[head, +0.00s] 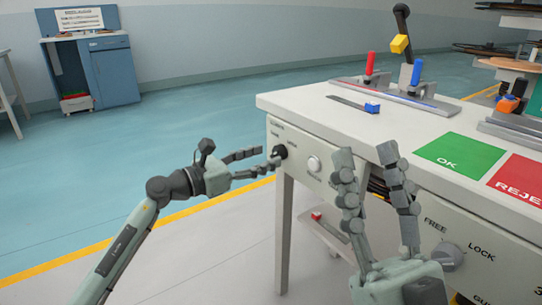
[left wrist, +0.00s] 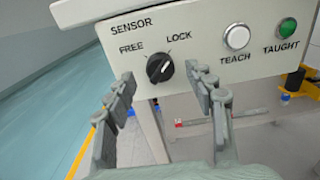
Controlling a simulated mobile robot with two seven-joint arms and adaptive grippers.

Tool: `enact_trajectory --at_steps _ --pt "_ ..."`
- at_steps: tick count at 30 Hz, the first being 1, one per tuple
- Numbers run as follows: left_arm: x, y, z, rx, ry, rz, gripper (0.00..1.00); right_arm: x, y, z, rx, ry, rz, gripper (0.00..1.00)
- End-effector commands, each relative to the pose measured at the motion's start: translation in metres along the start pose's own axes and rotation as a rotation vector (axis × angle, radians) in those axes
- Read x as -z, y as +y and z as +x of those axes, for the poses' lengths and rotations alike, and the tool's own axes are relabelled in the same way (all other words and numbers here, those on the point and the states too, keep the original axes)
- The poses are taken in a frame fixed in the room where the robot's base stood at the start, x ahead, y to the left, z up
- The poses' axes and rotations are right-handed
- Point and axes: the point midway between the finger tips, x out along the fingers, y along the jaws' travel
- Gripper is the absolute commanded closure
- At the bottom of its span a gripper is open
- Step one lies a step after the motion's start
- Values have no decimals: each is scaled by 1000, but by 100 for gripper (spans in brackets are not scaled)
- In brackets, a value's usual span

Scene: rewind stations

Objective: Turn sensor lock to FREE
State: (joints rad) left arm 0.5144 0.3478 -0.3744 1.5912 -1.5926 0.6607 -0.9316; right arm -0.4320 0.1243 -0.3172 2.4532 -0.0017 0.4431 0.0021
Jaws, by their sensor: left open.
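The sensor lock knob (left wrist: 159,68) is a black round dial under the label SENSOR in the left wrist view, between FREE at its upper left and LOCK at its upper right. Its white mark appears to point toward LOCK. In the head view the knob (head: 281,151) is on the bench's front panel at its left end. My left gripper (head: 267,157) is open, its fingertips close to the knob. In the left wrist view its fingers (left wrist: 163,80) stand apart below and either side of the dial; contact is not clear. My right gripper (head: 366,154) is open and empty before the panel.
A white TEACH button (left wrist: 237,37) and green TAUGHT light (left wrist: 287,28) are right of the knob. Another FREE/LOCK knob (head: 447,256) is further right on the panel. The bench top (head: 310,100) carries levers and a green OK pad (head: 459,153). Open floor lies left.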

Motion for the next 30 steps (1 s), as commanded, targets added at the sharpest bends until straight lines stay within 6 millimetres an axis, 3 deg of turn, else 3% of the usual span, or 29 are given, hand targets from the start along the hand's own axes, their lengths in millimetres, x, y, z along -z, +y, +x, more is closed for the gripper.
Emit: enact_trajectory --at_steps 6,16,28,30 --pt "0 0 24 0 -2 -2 46 3 0 -1 0 23 -2 60" --pt "0 0 28 -1 -1 -2 46 4 1 -1 0 27 -3 60" --pt "0 0 28 -1 -2 -2 95 4 1 -1 0 27 -3 60" --pt "0 0 28 -1 -2 -3 96 4 1 -1 0 27 -3 60"
